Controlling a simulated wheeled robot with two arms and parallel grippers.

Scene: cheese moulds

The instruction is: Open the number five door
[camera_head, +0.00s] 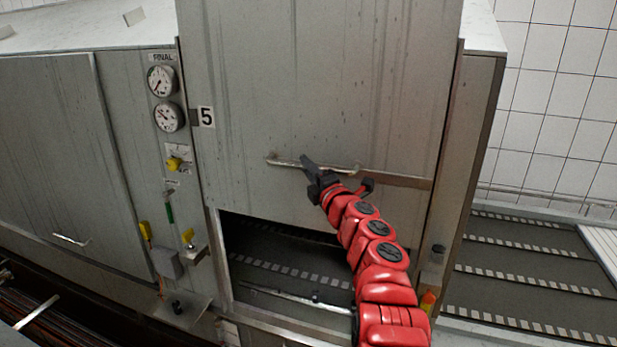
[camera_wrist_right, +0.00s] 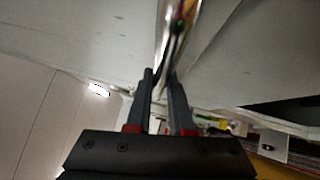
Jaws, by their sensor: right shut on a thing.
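The number five door (camera_head: 320,90) is a grey metal panel marked by a "5" plate (camera_head: 207,116) at its left. It stands raised, with a dark opening (camera_head: 290,255) below its lower edge. A horizontal bar handle (camera_head: 285,161) runs across its lower part. My right gripper (camera_head: 312,168) is at the handle, shut on it left of its middle. In the right wrist view the two dark fingers (camera_wrist_right: 160,88) close around the shiny handle bar (camera_wrist_right: 172,45). My left gripper is not in view.
Left of the door are two round gauges (camera_head: 163,97), a yellow knob (camera_head: 174,163) and small levers. Another closed door with a handle (camera_head: 70,240) is further left. A slatted conveyor (camera_head: 530,255) lies at the right, before a white tiled wall (camera_head: 560,90).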

